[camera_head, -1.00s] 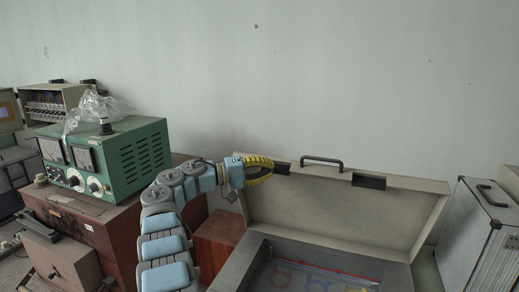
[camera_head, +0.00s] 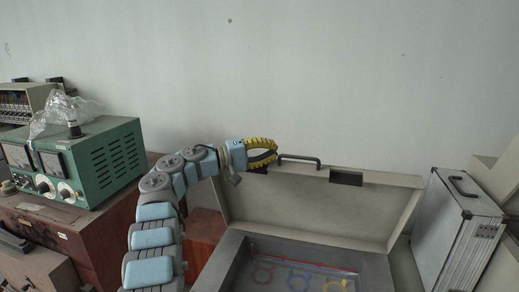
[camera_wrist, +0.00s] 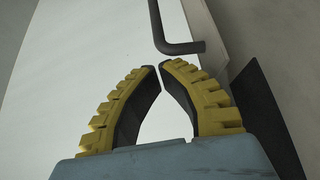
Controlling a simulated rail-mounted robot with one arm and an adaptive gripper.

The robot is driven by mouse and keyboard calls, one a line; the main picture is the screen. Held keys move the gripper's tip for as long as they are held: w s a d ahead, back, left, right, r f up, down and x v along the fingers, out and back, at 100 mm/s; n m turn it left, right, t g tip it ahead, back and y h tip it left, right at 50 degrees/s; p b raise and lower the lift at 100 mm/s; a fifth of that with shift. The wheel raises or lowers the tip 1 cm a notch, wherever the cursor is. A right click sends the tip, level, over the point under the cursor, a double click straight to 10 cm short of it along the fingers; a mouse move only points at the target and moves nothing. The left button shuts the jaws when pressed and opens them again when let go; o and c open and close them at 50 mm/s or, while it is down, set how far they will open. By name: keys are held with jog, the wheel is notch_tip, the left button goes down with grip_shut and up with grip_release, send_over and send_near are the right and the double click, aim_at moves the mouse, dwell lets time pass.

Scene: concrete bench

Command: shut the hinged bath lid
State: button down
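The bath lid (camera_head: 310,203) stands open, tilted up along the back of the grey bath (camera_head: 225,262). A dark bar handle (camera_head: 298,158) is on its top edge; the handle also shows in the wrist view (camera_wrist: 185,47). My gripper (camera_head: 276,152), with yellow ribbed fingers, is at the lid's upper left, close to the handle's left end. In the wrist view my gripper's fingertips (camera_wrist: 160,66) nearly meet, with a thin gap and nothing between them. The handle's bend is just beyond the tips; I cannot tell if they touch.
A green instrument (camera_head: 90,160) stands on a brown cabinet (camera_head: 105,240) at left. A silver case (camera_head: 455,225) stands close to the right of the bath. A pale wall is behind. Coloured rings (camera_head: 298,280) show inside the bath.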

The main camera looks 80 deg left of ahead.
jog(key=shift+w+a, duration=0.1)
jog(key=shift+w, duration=0.75)
